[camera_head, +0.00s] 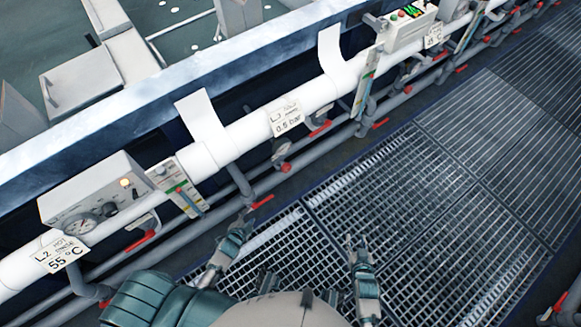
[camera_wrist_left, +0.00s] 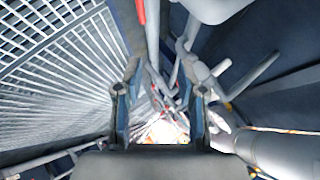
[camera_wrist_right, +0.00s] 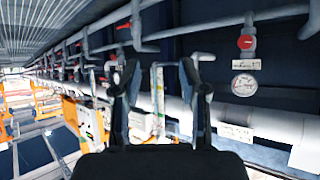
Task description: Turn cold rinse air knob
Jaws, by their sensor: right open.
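A label (camera_head: 287,117) with "0.5 bar" on its lower line hangs on the white pipe at upper middle of the head view. Its upper line is too small to read surely. A round red knob (camera_head: 285,167) sits on the grey piping below it, and a red lever (camera_head: 319,130) is to its right. The right wrist view shows a red knob (camera_wrist_right: 245,42) above a round gauge (camera_wrist_right: 243,85); I cannot tell which one it is. My left gripper (camera_head: 245,215) is open and empty, left of and below the knob, apart from it. My right gripper (camera_head: 360,245) is open and empty over the grating.
A "55 °C" label (camera_head: 59,256) and a grey gauge box (camera_head: 98,202) are at left. A control box (camera_head: 408,24) is at upper right. The white pipe (camera_head: 246,134) runs diagonally. Red-handled valves line the lower piping. The grating (camera_head: 440,190) is clear.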

